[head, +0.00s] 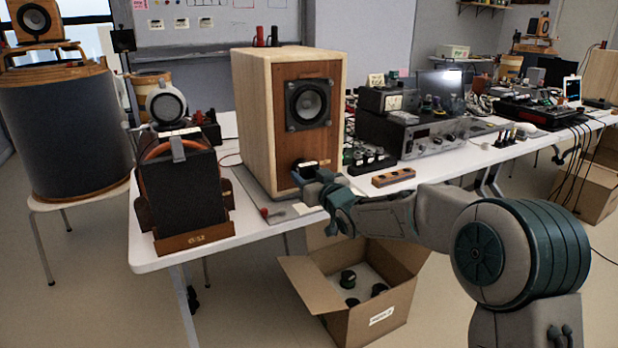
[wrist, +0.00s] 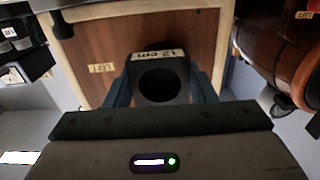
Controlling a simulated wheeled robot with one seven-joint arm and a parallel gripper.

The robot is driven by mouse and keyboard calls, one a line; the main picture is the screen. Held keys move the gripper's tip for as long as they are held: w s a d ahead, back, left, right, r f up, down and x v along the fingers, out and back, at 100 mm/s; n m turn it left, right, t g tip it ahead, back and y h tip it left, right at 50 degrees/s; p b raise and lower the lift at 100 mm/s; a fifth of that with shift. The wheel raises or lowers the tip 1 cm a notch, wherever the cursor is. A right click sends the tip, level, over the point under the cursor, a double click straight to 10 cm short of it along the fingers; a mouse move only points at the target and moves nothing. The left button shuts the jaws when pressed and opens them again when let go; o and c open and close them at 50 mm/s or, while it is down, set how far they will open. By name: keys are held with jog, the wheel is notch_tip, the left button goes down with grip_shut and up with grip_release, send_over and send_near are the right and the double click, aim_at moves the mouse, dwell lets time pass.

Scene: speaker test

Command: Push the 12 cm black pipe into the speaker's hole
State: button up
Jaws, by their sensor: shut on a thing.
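The speaker (head: 258,120) is a tall light-wood box with a brown front and a round driver, upright on the near table. The black pipe (head: 304,163) is against its lower front. My gripper (head: 318,180) is at that spot, shut on the pipe. In the wrist view the pipe (wrist: 160,57) carries an upside-down 12 cm label, and its dark round opening faces the camera. My blue fingers (wrist: 160,92) flank it, with the brown speaker front (wrist: 110,45) behind. The speaker's hole is hidden, so I cannot tell how far the pipe is in.
A black box with headphones (head: 180,195) stands left of the speaker. A small wooden block with holes (head: 393,177) lies to the right, before several devices. An open carton (head: 365,325) with black round pieces stands on the floor below my arm.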

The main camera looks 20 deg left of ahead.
jog(key=shift+x, duration=1.1)
dwell(0.9)
jog(key=o, duration=1.2)
jog(key=shift+s+r, duration=0.1)
jog(key=shift+r, duration=0.05)
jog(key=shift+d, duration=0.1)
jog(key=shift+w+d, duration=0.15)
jog(key=shift+w, duration=0.1)
jog(key=shift+w+d, duration=0.15)
jog(key=shift+w, duration=0.05)
jog(key=shift+s+a, duration=0.35)
jog(key=shift+a, duration=0.05)
jog(key=shift+s+a, duration=0.15)
jog(key=shift+s, duration=0.05)
